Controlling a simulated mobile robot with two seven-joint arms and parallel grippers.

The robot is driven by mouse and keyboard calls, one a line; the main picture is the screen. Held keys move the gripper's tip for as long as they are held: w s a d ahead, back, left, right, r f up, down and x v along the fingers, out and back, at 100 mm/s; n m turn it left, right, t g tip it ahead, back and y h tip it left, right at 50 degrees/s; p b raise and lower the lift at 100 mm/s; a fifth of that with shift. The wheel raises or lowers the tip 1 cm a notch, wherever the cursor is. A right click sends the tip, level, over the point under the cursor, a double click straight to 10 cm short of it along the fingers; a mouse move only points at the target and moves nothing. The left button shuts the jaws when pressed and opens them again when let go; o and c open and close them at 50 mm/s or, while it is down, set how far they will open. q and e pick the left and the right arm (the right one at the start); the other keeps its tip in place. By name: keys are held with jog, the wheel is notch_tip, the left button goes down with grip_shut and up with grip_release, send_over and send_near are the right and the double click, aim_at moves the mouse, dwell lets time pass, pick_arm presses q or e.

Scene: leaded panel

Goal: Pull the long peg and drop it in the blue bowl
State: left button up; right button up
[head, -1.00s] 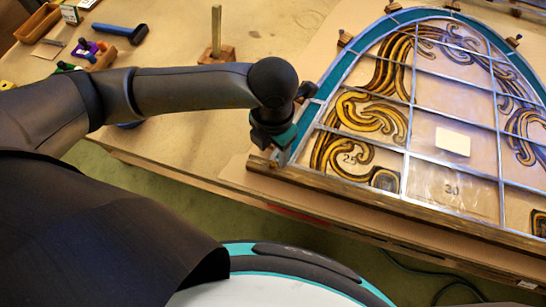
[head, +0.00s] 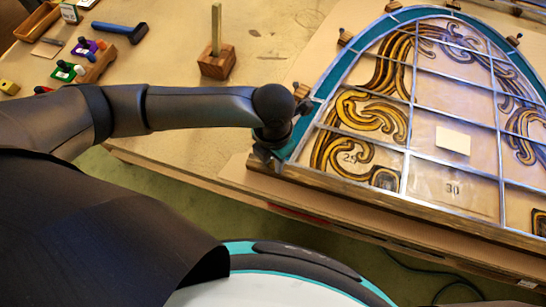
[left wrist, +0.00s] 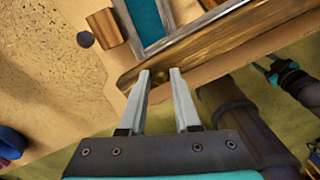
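My left gripper (head: 266,158) is at the near left corner of the leaded panel, seen from behind in the head view. In the left wrist view its two pale fingers (left wrist: 159,72) are apart, their tips over the end of the wooden strip. A small round brown peg-like top (left wrist: 158,79) shows between the fingertips; I cannot tell its length or whether the fingers touch it. A blue rounded thing (left wrist: 11,142) at the lower left of the wrist view may be the blue bowl; my arm hides that area in the head view. My right gripper is not clearly seen.
The leaded panel (head: 420,105) lies on a board, with wooden blocks (head: 301,90) along its edge. A wooden block with an upright dowel (head: 216,62) stands behind my left arm. A blue-handled tool (head: 119,31), small coloured items and a wooden tray (head: 37,22) lie far left.

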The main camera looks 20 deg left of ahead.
pick_arm(q)
grip_shut()
dwell(0.5)
jog(key=shift+c, duration=1.2)
grip_release()
grip_shut()
jog(key=shift+r, duration=0.15)
